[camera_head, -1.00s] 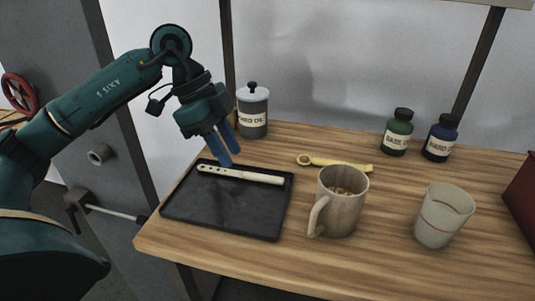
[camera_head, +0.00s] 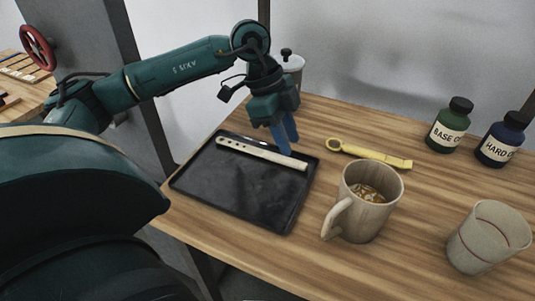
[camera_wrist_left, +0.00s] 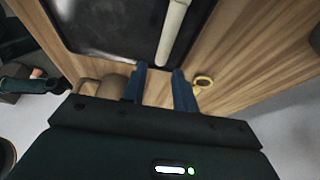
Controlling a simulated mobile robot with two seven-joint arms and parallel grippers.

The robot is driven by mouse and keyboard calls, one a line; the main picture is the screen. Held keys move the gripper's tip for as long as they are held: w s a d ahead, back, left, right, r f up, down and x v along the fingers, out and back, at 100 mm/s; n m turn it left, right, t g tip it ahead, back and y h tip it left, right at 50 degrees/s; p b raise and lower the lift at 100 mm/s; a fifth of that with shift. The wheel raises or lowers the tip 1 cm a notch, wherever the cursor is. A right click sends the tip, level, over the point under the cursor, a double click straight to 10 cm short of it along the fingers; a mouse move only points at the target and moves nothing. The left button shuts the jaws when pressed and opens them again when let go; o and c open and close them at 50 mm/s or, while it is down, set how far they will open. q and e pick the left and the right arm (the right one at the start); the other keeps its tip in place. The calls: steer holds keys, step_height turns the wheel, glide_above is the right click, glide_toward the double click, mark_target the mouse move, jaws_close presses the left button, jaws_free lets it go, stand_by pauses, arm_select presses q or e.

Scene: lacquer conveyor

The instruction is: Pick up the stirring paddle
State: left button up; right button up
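The stirring paddle, a pale flat bar with several holes at its left end (camera_head: 260,153), lies along the far side of a black tray (camera_head: 235,213). In the left wrist view the paddle (camera_wrist_left: 173,32) runs away from my fingers. My left gripper (camera_head: 286,146) points down near the paddle's right end. Its two blue fingers (camera_wrist_left: 160,80) are apart in the left wrist view, with nothing held between them. I cannot tell whether a finger touches the paddle. My right gripper is not in view.
A yellow tool with a ring end (camera_head: 370,153) lies right of the tray. A wooden mug (camera_head: 366,212) with brown contents and a pale cup (camera_head: 486,238) stand nearer. A green bottle (camera_head: 450,125), a blue bottle (camera_head: 499,145) and a lidded jar (camera_head: 292,68) stand at the back.

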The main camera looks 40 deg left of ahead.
mark_target(294, 160)
arm_select(q)
steer(key=shift+a+x, duration=0.15)
steer(key=shift+x, duration=1.1)
steer(key=shift+a+x, duration=0.1)
steer(key=shift+x, duration=1.2)
steer(key=shift+w+f, duration=0.15)
steer(key=shift+f, duration=0.05)
jaws_close()
